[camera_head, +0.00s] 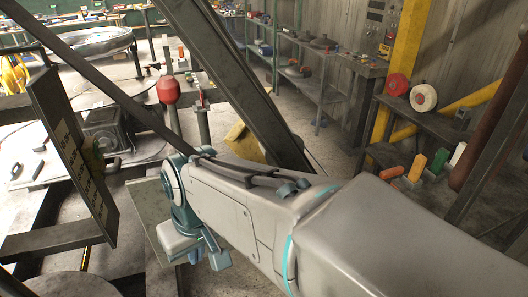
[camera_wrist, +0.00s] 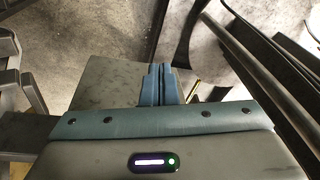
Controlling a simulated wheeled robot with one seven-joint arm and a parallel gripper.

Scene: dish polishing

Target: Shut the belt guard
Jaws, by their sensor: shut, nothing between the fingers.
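My gripper (camera_head: 216,258) hangs at the end of my arm, left of the middle in the head view. In the wrist view its blue fingers (camera_wrist: 160,82) are together and empty. A flat grey-green plate (camera_head: 147,207) lies just left of and behind my gripper. A grey plate also shows beyond the fingers in the wrist view (camera_wrist: 105,85); contact with it cannot be told. A dark upright panel (camera_head: 68,150) with pale markings stands at the left, apart from my gripper. I cannot tell for certain which of these is the belt guard.
A slanted dark beam (camera_head: 228,75) and a thin bar cross behind my arm. A red knob (camera_head: 168,90) stands on a post behind my gripper. A large round metal dish (camera_head: 90,42) is at the back left. Shelves with coloured items (camera_head: 430,125) stand at the right.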

